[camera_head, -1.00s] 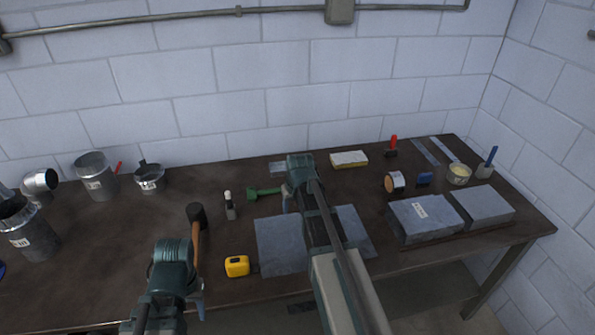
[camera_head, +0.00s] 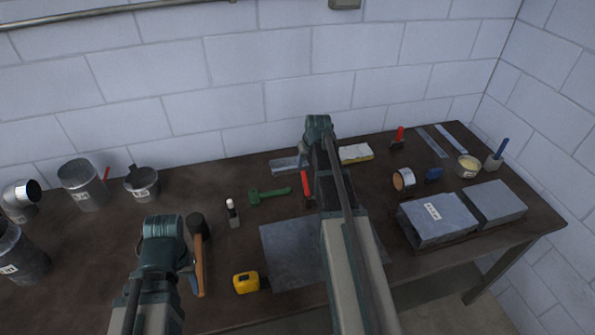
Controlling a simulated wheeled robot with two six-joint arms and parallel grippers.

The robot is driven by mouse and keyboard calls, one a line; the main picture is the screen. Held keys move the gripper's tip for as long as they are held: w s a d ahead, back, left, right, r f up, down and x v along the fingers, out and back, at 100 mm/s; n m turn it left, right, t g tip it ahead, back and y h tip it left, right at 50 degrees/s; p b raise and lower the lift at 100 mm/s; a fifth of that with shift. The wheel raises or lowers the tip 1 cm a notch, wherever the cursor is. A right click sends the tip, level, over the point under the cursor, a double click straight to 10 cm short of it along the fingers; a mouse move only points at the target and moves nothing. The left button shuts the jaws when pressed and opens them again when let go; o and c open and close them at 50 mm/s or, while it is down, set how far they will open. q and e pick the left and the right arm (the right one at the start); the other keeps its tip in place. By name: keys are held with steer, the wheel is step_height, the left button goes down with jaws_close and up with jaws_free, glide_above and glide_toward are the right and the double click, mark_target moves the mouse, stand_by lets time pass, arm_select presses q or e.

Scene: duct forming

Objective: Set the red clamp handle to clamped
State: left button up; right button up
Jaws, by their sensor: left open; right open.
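A red upright handle (camera_head: 306,184) stands on the table just left of my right arm; its base is partly hidden by the arm. Another red handle (camera_head: 399,134) on a dark base stands at the back right of the table. I cannot tell for sure which one is the clamp handle, nor its exact setting. My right gripper (camera_head: 303,154) is open at the end of the arm reaching over the table's middle, above and behind the nearer red handle. My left gripper (camera_head: 192,280) is open, low at the front left, close to the hammer; its fingers are mostly hidden.
A hammer (camera_head: 199,262), yellow tape measure (camera_head: 247,282), green tool (camera_head: 270,194) and small bottle (camera_head: 233,212) lie around the middle. A grey sheet (camera_head: 290,250) lies under my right arm. Metal ducts (camera_head: 82,187) stand left; grey blocks (camera_head: 438,217) lie right.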

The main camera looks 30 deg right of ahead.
arm_select(q)
step_height(320, 180, down, 13)
steer(key=b, duration=1.3)
steer(key=shift+r, duration=0.1)
arm_select(e)
steer(key=x, duration=1.3)
steer(key=shift+w+f, duration=0.2)
steer(key=shift+f, duration=0.15)
steer(key=shift+r, duration=0.1)
jaws_close()
